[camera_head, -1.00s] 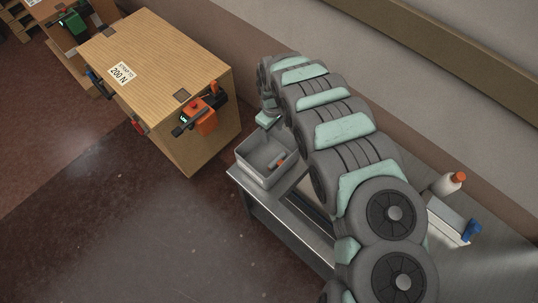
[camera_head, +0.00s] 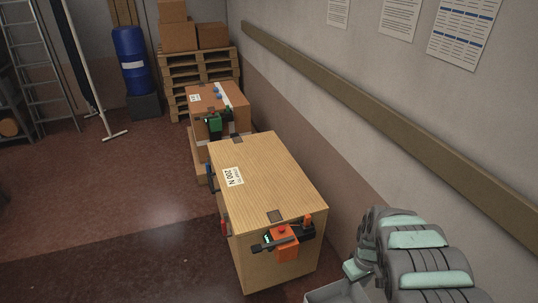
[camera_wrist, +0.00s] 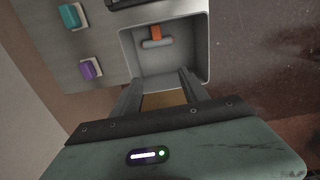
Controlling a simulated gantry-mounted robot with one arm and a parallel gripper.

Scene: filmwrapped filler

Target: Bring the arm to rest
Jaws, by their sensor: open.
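My arm shows at the lower right of the head view, grey with pale green panels, bent over toward the work surface. My gripper (camera_wrist: 160,90) is in the wrist view, its two dark fingers spread apart with no object held between them. It points toward a grey bin (camera_wrist: 203,45), which lies just beyond the fingertips. Inside the bin is a small item with an orange part and a grey part (camera_wrist: 155,42). In the head view only a corner of the bin (camera_head: 325,294) shows at the bottom edge.
A wooden box (camera_head: 265,170) with an orange tool (camera_head: 284,243) on its end stands left of my arm. Behind it are a cardboard box (camera_head: 232,97) and a pallet stack (camera_head: 200,70). A teal block (camera_wrist: 70,16) and a purple block (camera_wrist: 91,69) lie beside the bin.

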